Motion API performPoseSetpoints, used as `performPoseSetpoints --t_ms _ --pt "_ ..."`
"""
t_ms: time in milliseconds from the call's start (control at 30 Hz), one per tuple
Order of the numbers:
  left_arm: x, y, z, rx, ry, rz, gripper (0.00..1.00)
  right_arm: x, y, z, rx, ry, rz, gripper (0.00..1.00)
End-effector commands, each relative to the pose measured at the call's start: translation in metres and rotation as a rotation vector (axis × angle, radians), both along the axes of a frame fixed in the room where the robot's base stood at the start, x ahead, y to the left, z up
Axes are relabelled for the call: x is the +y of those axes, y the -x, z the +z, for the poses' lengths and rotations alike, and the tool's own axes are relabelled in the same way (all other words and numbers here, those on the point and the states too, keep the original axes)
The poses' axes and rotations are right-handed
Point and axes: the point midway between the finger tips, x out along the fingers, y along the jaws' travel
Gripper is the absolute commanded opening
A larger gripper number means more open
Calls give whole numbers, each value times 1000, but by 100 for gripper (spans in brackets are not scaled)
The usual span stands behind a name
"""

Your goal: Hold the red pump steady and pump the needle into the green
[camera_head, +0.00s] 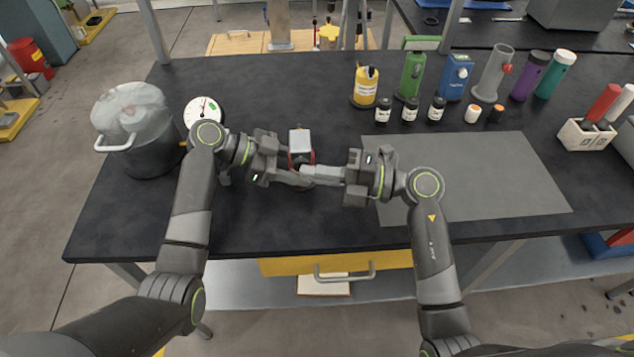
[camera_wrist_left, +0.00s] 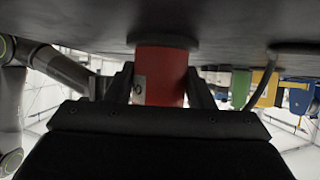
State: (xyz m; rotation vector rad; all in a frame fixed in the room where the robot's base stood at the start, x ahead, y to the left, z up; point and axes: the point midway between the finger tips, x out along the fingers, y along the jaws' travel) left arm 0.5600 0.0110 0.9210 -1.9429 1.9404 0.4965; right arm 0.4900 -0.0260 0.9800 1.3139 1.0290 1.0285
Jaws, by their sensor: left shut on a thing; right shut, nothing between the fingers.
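The red pump (camera_head: 291,160) stands on the black table, mostly hidden behind my grippers; a pale grey block (camera_head: 300,141) shows at its top. In the left wrist view its red body (camera_wrist_left: 165,75) sits between my two fingers. My left gripper (camera_head: 302,163) is shut on it. My right gripper (camera_head: 308,173) is shut and empty, its fingertips close in front of the pump; I cannot tell if they touch it. A round white gauge (camera_head: 203,107) stands to the left, its needle pointing roughly up. Its green part is too small to place against the needle.
A dark pot (camera_head: 150,155) with a clear bulging cover is at the left. A grey mat (camera_head: 480,185) lies at the right. Several bottles, including a yellow one (camera_head: 365,88), and small jars line the back right. A white holder (camera_head: 583,135) stands far right.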

Motion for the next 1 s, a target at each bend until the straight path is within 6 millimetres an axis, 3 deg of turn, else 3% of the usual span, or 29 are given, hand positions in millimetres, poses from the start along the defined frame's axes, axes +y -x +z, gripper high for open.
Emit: performPoseSetpoints --t_ms 467,733,1000 --pt "0 1 -1 1 0 -6 12 0 -2 0 0 -1 -6 0" --pt "0 1 -1 2 0 -5 12 0 39 0 3 -4 -4 0" --pt "0 1 0 1 0 -3 12 -47 48 -2 2 7 -1 0"
